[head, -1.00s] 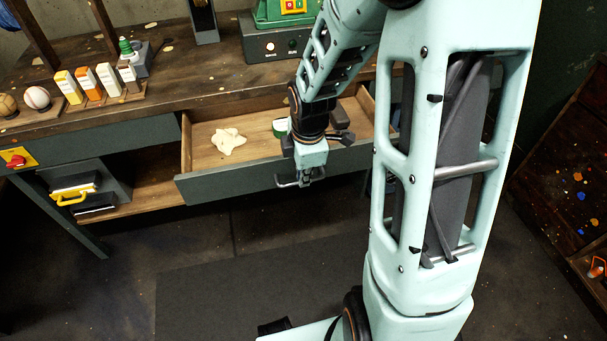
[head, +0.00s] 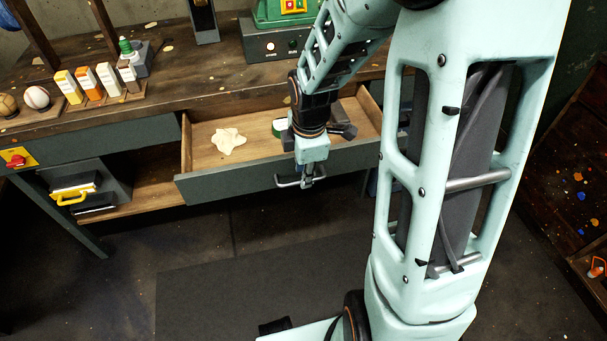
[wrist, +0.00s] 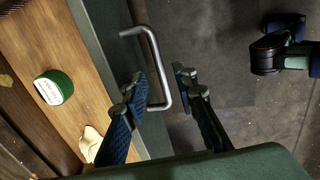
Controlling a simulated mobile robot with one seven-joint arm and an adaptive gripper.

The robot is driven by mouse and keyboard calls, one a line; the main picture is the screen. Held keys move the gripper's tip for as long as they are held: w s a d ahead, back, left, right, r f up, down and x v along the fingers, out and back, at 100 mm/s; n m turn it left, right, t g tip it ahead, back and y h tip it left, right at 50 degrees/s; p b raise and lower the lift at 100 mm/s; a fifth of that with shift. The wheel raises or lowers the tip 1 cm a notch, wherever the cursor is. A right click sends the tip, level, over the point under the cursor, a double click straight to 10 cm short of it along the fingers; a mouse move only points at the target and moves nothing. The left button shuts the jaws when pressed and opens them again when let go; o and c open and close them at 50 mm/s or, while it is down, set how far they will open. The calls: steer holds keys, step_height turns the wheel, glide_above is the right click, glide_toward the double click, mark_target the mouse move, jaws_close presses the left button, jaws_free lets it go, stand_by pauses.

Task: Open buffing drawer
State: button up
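The drawer (head: 235,185) under the workbench stands pulled out, with its grey-green front and wooden inside showing. In the head view its metal bar handle (head: 286,183) is partly hidden by my gripper (head: 307,180). The wrist view shows the handle (wrist: 155,55) beside the drawer front (wrist: 112,45). My gripper (wrist: 160,78) is open there, one finger on each side of the bar, with gaps visible between bar and fingers. A cream cloth (head: 228,141), a green-rimmed tin (head: 279,128) and a dark block (head: 345,112) lie in the drawer.
A dark mat (head: 240,290) covers the clear floor before the drawer.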

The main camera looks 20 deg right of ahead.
step_height(320, 180, up, 10)
steer(key=s, duration=0.2)
steer(key=shift+w, duration=0.1)
